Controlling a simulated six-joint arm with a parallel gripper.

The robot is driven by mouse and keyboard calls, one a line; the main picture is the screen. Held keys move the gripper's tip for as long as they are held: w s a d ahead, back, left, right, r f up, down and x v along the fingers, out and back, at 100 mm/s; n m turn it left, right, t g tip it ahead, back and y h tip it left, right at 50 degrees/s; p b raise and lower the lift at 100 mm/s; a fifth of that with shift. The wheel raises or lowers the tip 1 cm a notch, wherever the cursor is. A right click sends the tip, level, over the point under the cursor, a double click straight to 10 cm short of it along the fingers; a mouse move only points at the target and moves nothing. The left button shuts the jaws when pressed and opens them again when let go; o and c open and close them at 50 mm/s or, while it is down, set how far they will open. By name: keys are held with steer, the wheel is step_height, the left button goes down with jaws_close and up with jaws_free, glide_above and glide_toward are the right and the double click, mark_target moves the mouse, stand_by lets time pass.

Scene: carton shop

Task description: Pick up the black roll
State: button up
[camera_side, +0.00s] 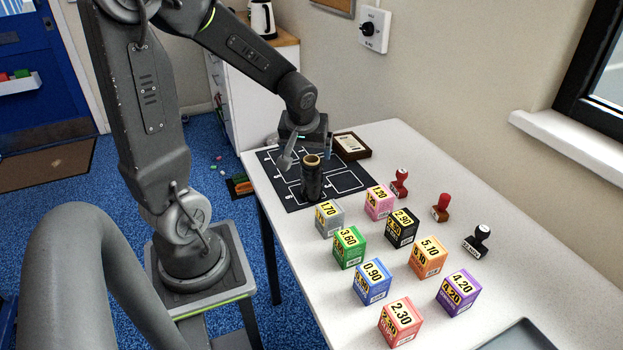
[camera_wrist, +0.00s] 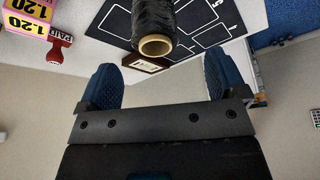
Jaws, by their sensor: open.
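The black roll (camera_side: 312,183) stands upright on the black mat with white outlines (camera_side: 346,181), its tan core ring facing up. In the wrist view the roll (camera_wrist: 154,18) is at the top centre, its ring end towards me, partly cut by the frame edge. My gripper (camera_side: 306,152) is just above and behind the roll in the side view. In the wrist view its two blue ridged fingers (camera_wrist: 161,78) are wide apart with nothing between them. The roll lies beyond the fingertips, roughly in line with the gap.
A brown-framed pad (camera_side: 351,147) lies at the mat's far edge. Several coloured price boxes (camera_side: 348,248) stand in front of the roll, the grey one (camera_side: 329,218) closest. Stamps (camera_side: 440,207) stand to the right. A dark tray (camera_side: 518,338) is at the front edge.

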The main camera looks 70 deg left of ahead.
mark_target(311, 160)
steer(key=shift+w+x, duration=0.15)
steer(key=shift+x, duration=1.85)
steer(key=shift+w+x, duration=0.15)
steer(key=shift+x, duration=1.85)
steer(key=shift+c, duration=0.4)
steer(key=shift+r, duration=0.1)
steer(key=c, duration=1.1)
